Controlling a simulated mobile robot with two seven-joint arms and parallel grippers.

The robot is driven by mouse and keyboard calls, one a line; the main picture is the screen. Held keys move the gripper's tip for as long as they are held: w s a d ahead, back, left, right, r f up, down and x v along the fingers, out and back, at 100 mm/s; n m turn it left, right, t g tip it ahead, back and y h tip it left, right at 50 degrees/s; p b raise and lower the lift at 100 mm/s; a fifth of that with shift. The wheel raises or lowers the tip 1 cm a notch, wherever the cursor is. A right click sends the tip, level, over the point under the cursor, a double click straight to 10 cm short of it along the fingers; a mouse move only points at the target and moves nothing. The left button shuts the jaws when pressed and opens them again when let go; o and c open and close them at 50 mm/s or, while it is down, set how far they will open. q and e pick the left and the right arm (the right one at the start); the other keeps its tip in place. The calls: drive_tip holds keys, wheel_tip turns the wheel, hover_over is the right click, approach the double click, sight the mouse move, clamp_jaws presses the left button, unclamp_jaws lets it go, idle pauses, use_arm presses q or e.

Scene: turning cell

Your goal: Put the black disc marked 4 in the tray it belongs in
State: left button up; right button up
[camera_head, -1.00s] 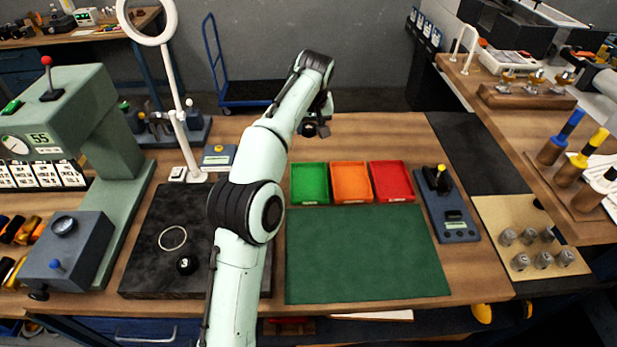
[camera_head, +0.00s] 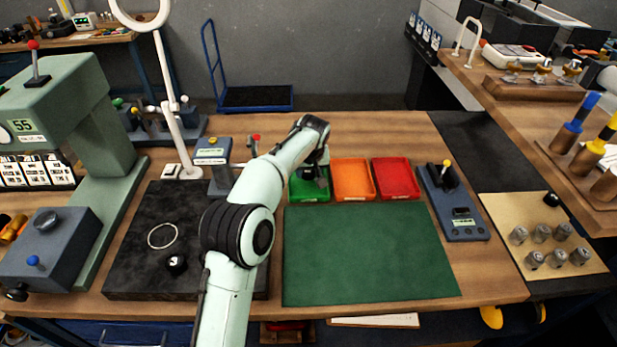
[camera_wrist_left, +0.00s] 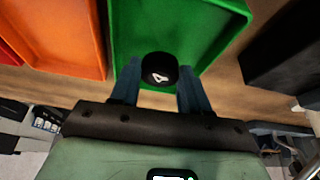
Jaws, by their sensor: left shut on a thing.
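The black disc marked 4 (camera_wrist_left: 159,70) is between the fingers of my left gripper (camera_wrist_left: 155,92), which is shut on it. In the left wrist view the disc shows against the inside of the green tray (camera_wrist_left: 215,12). In the head view my left gripper (camera_head: 321,178) is at the green tray (camera_head: 305,196), the leftmost of three trays. The disc cannot be made out there. I cannot tell whether it touches the tray floor. The orange tray (camera_head: 353,180) and red tray (camera_head: 391,179) stand to the right and look empty. My right gripper is not in view.
Another black piece marked 3 (camera_head: 176,264) is on the dark plate (camera_head: 140,275) near a pale ring (camera_head: 162,236). The green mat (camera_head: 365,255) in front of the trays is clear. A grey device (camera_head: 455,205) stands right of the red tray.

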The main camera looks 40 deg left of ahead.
use_arm(q)
drive_tip(key=shift+f, duration=0.95)
drive_tip(key=shift+f, duration=0.2)
drive_tip(key=o, duration=1.2)
drive_tip(key=shift+s, duration=0.1)
drive_tip(key=shift+r, duration=0.1)
drive_tip(key=shift+r, duration=0.35)
drive_tip(key=v, duration=1.1)
drive_tip(key=shift+r, duration=0.25)
drive_tip(key=shift+d, duration=0.1)
